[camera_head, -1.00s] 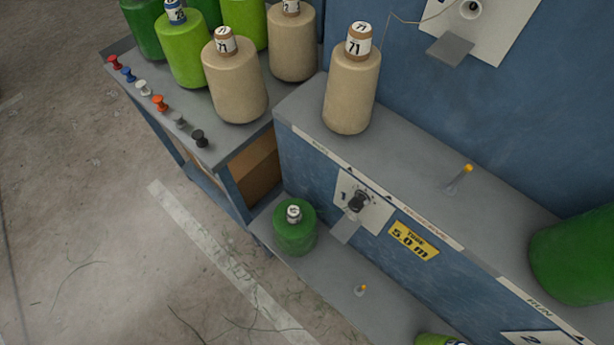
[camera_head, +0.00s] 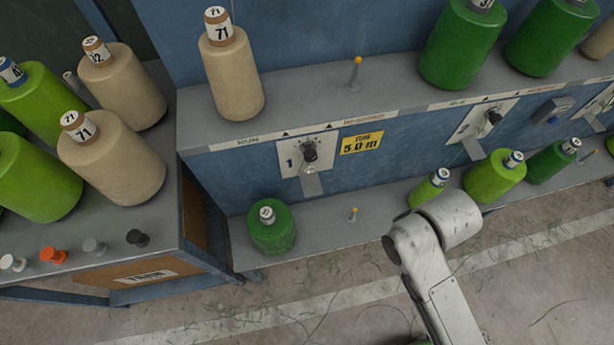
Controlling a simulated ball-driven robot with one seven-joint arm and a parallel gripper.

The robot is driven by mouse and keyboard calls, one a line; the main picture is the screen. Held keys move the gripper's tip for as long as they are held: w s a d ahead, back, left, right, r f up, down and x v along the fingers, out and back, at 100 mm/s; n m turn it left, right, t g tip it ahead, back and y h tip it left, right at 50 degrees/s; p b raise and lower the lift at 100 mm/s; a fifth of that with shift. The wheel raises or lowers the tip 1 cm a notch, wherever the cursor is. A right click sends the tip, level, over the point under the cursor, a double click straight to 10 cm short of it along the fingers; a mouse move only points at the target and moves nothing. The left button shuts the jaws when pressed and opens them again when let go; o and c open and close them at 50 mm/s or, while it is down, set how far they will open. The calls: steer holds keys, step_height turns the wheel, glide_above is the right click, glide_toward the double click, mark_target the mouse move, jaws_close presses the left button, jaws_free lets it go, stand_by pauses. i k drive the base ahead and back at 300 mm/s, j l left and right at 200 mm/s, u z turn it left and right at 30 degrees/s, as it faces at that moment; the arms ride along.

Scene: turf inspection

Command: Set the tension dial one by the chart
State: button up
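The tension dial one is a black knob (camera_head: 310,154) on a white plate marked 1 (camera_head: 289,163), on the blue front of the machine. A small grey tab juts out below it. A yellow label (camera_head: 361,142) reading 5.0 m is right of the plate. A second dial (camera_head: 493,118) on a plate marked 2 is farther right. The knob's exact setting is too small to read. No chart can be made out. My arm shows at the lower right, right of and below dial one and apart from it; my gripper is not visible.
A beige cone marked 71 (camera_head: 232,75) stands on the upper ledge (camera_head: 300,104) near an empty yellow-tipped peg (camera_head: 355,72). A green cone (camera_head: 272,230) and another peg (camera_head: 353,214) are on the lower shelf (camera_head: 320,228). A side table (camera_head: 160,255) with cones and coloured pegs is left.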

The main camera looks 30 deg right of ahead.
mark_target(310, 155)
steer(key=k+j, duration=0.75)
